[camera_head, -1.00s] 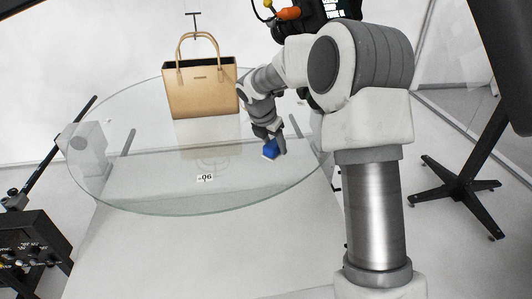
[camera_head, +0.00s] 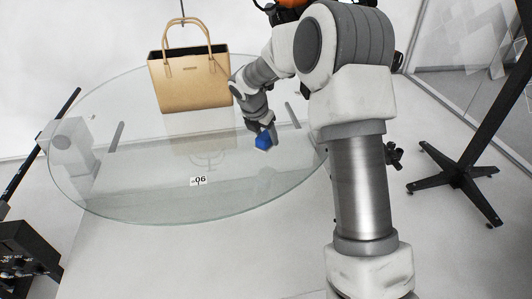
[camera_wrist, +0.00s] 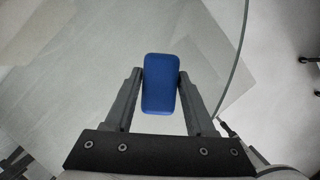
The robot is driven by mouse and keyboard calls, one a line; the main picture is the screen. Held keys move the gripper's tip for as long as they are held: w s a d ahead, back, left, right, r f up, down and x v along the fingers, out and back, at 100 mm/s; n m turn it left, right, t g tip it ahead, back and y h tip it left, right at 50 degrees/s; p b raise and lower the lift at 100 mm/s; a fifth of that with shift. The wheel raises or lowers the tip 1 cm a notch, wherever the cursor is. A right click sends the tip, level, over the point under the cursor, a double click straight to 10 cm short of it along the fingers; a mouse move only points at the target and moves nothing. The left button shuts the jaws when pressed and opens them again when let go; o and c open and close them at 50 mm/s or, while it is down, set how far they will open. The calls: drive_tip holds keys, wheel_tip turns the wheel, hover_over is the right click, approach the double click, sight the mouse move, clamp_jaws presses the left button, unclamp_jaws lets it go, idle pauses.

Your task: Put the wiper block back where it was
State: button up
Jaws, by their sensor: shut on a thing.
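The wiper block is a small blue block (camera_head: 263,141), seen in the head view at the end of my arm, over the right part of the round glass turntable (camera_head: 105,205). In the wrist view the blue block (camera_wrist: 160,84) sits upright in the picture between the two fingers. My gripper (camera_wrist: 160,88) is shut on it. In the head view my gripper (camera_head: 262,134) points down with the block at its tips. I cannot tell whether the block touches the glass.
A tan handbag (camera_head: 190,85) stands on the glass behind and left of my gripper. A small label marked 06 (camera_head: 198,181) lies near the front of the glass. A black stand (camera_head: 460,175) is at the right. The front left of the glass is clear.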

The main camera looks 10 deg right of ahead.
sight(261, 139)
drive_tip(key=shift+f, duration=2.95)
drive_tip(key=shift+f, duration=0.15)
drive_tip(key=o, duration=1.3)
drive_tip(key=shift+r, duration=0.35)
drive_tip(key=v, duration=1.1)
drive_tip(key=shift+s+a+r, duration=0.1)
drive_tip(key=shift+s+r, duration=0.05)
drive_tip(key=shift+r, duration=0.1)
